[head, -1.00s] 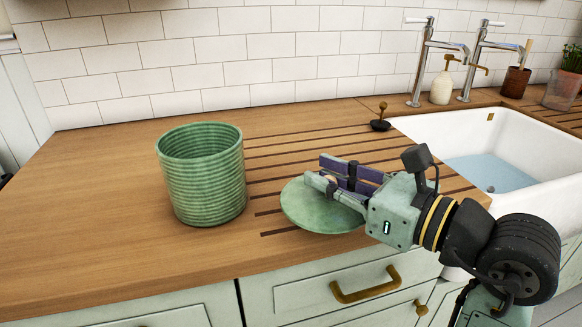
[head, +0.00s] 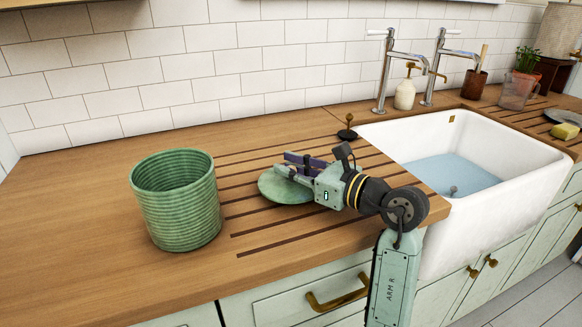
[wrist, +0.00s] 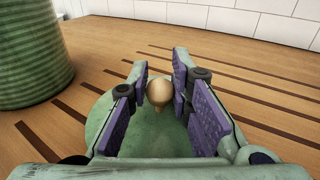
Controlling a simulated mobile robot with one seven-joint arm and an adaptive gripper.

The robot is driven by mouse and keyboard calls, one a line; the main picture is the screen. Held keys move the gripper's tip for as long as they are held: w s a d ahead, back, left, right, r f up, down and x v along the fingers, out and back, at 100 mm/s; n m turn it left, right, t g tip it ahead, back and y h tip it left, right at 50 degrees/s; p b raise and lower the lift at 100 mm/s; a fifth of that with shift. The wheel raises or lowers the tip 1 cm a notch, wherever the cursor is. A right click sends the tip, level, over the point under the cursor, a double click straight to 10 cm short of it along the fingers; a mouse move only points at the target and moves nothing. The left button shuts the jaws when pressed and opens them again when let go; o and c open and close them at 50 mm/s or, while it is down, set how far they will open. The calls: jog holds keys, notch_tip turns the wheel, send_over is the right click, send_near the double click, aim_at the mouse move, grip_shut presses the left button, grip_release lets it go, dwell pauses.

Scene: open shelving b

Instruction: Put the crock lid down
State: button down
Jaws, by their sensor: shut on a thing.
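The crock lid (head: 283,189) is a flat, round, green disc. It lies level over the grooved counter, right of the green crock (head: 176,205); I cannot tell whether it touches the wood. My gripper (head: 297,165) reaches in from the right, low over the lid. In the wrist view the lid (wrist: 100,125) spreads below the fingers, and its round tan knob (wrist: 159,92) sits between the purple pads of my gripper (wrist: 160,80), shut on it. The crock (wrist: 35,55) stands upright, apart from the lid, with its top open. The lid's right part is hidden behind my gripper.
The wooden counter (head: 75,220) is clear left of the crock. A white sink (head: 470,225) with water lies to the right. A dark sink plug (head: 347,133) with a brass knob sits behind my gripper. The tiled wall (head: 210,80) bounds the back.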

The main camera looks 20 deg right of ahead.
jog(key=shift+f, duration=0.45)
jog(key=shift+f, duration=0.1)
jog(key=shift+f, duration=0.15)
jog(key=c, duration=1.5)
grip_release()
jog(key=shift+o, duration=0.2)
jog(key=shift+r, duration=0.25)
jog(key=shift+s+d+f, duration=0.1)
jog(key=shift+s+d, duration=0.1)
jog(key=shift+s, duration=0.05)
jog(key=b+v, duration=0.3)
jog(key=v, duration=0.8)
jog(key=shift+s+b, duration=0.25)
jog(key=shift+b, duration=0.15)
